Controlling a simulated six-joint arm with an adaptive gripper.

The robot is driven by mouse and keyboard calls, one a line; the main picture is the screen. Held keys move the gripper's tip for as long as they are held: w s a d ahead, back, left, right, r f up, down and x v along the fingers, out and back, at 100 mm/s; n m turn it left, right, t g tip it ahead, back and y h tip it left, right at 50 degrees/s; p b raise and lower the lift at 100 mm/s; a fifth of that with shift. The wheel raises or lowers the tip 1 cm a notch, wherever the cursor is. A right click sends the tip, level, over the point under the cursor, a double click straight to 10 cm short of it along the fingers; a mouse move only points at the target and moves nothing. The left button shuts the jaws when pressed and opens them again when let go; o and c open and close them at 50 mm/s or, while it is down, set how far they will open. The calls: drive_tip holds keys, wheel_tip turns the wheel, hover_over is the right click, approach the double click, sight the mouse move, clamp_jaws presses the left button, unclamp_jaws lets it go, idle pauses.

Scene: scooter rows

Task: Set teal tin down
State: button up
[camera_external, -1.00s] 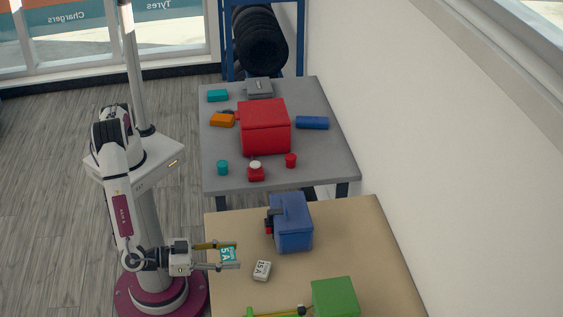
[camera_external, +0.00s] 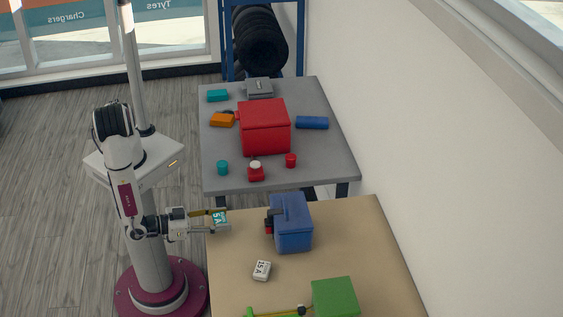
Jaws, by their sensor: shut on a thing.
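The teal tin (camera_external: 220,218), with a white "5A" label, is between the fingers of my gripper (camera_external: 219,219). My gripper is shut on it, near the back left corner of the tan table (camera_external: 235,250). I cannot tell whether the tin touches the tabletop or is held just above it. The fingers point to the right, toward the blue box.
The blue box (camera_external: 292,225) stands right of my gripper. A white "15A" tin (camera_external: 262,270) and a green box (camera_external: 335,298) are nearer the front. The grey table (camera_external: 225,178) behind holds a red box (camera_external: 264,128) and several small things.

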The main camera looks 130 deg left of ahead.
drive_tip(key=shift+s+a+r, duration=0.15)
drive_tip(key=shift+s+a, duration=1)
drive_tip(key=shift+s, duration=0.05)
drive_tip(key=shift+a+r, duration=0.15)
drive_tip(key=shift+r, duration=0.05)
drive_tip(key=shift+f, duration=0.1)
drive_tip(key=shift+d+f, duration=0.1)
drive_tip(key=shift+d, duration=0.1)
drive_tip(key=shift+w+d, duration=0.2)
drive_tip(key=shift+m+t+h, duration=0.3)
drive_tip(key=w+d, duration=0.3)
drive_tip(key=w, duration=0.1)
drive_tip(key=w+d+r, duration=0.1)
drive_tip(key=w+d, duration=0.6)
drive_tip(key=shift+w+r, duration=0.15)
drive_tip(key=shift+w, duration=0.15)
drive_tip(key=w+d+r+m+t+h, duration=0.1)
drive_tip(key=w+d+r, duration=0.4)
drive_tip(key=w+d, duration=0.1)
drive_tip(key=shift+w+d+r, duration=0.2)
drive_tip(key=shift+w+d, duration=0.1)
drive_tip(key=shift+w, duration=0.55)
drive_tip(key=shift+f, duration=0.1)
drive_tip(key=shift+f, duration=2.45)
